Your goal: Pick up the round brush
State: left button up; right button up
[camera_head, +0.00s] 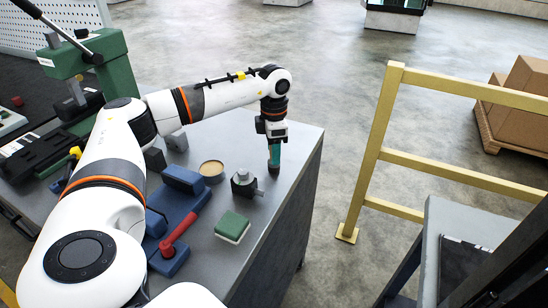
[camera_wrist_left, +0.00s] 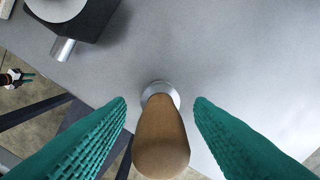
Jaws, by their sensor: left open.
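The round brush (camera_wrist_left: 161,140) shows in the left wrist view, with a wooden handle pointing toward the camera and a pale metal ring at its far end. My left gripper (camera_wrist_left: 160,102) is open, with one green finger on each side of the handle and gaps between. In the head view my left gripper (camera_head: 274,158) points down over the far right part of the grey bench (camera_head: 255,258). There the gripper mostly hides the brush; only a small dark part under the fingers may be it.
A dark block with a round metal top (camera_head: 243,183) stands close left of the gripper. A green-and-white block (camera_head: 232,226), a blue vise with a red handle (camera_head: 180,233) and a round tin (camera_head: 211,169) are nearby. A yellow rail (camera_head: 450,172) stands right of the bench.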

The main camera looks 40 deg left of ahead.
pick_arm(q)
jog(key=shift+f, duration=0.6)
grip_shut()
notch_tip(320, 180, up, 10)
jog(key=shift+r+b, duration=0.1)
jog(key=shift+b, duration=0.25)
